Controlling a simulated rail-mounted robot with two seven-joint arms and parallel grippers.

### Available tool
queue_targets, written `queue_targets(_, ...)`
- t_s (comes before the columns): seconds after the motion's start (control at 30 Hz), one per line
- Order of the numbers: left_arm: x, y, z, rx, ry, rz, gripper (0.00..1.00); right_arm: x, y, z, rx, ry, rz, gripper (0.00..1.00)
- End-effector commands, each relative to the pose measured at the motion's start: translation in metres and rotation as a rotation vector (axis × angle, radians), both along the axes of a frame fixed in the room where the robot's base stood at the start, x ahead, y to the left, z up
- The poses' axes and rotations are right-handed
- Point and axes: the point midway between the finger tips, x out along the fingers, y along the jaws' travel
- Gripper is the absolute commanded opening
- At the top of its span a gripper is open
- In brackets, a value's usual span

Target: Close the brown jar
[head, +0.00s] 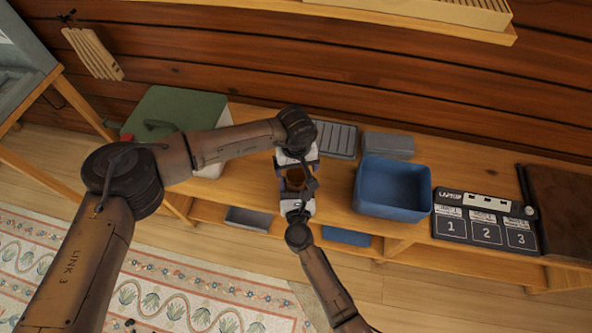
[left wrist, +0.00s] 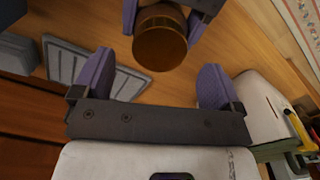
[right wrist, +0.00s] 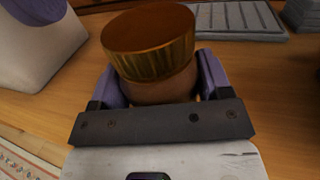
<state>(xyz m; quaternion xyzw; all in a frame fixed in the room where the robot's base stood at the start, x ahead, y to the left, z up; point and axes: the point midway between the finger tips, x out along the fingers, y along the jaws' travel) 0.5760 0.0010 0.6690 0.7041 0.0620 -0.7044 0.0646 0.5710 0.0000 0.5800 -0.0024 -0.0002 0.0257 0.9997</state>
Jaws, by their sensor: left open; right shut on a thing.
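The brown jar (head: 295,179) stands on the wooden bench top between my two grippers. In the right wrist view its coppery lid (right wrist: 150,42) with a ridged rim sits over the paler body (right wrist: 160,90). I cannot tell how tightly the lid sits. My right gripper (right wrist: 155,85) is shut on the jar's body below the lid, with a purple finger on each side. My left gripper (left wrist: 150,82) is open and empty. In the left wrist view the lid (left wrist: 160,45) lies just beyond its fingers, apart from them.
A grey ribbed tray (head: 335,139) and a grey block (head: 388,146) lie behind the jar. A blue bin (head: 393,188) stands to the right, with a numbered laptop panel (head: 485,220) beyond. A green-lidded white box (head: 180,112) stands to the left, partly behind my left arm.

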Motion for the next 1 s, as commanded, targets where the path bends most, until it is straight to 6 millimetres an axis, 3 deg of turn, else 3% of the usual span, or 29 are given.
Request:
queue_targets(0.2,0.001,0.001,0.042,0.0,-0.003,0.001,0.91,0.0,-0.001,-0.001,-0.002,0.002,-0.001,0.05)
queue_targets(0.4,0.0,0.001,0.07,0.0,-0.001,0.0,0.91,0.0,-0.001,-0.001,-0.002,0.002,0.0,0.05)
queue_targets(0.6,0.0,0.001,0.084,0.001,-0.002,0.0,0.91,0.0,-0.001,-0.001,-0.002,0.002,0.0,0.05)
queue_targets(0.97,0.0,0.001,0.086,0.001,-0.001,0.001,0.91,0.0,0.0,-0.001,-0.002,0.002,0.0,0.05)
queue_targets(1.0,0.0,0.001,0.086,0.001,-0.001,0.001,0.91,0.0,0.0,-0.001,-0.002,0.002,0.0,0.74)
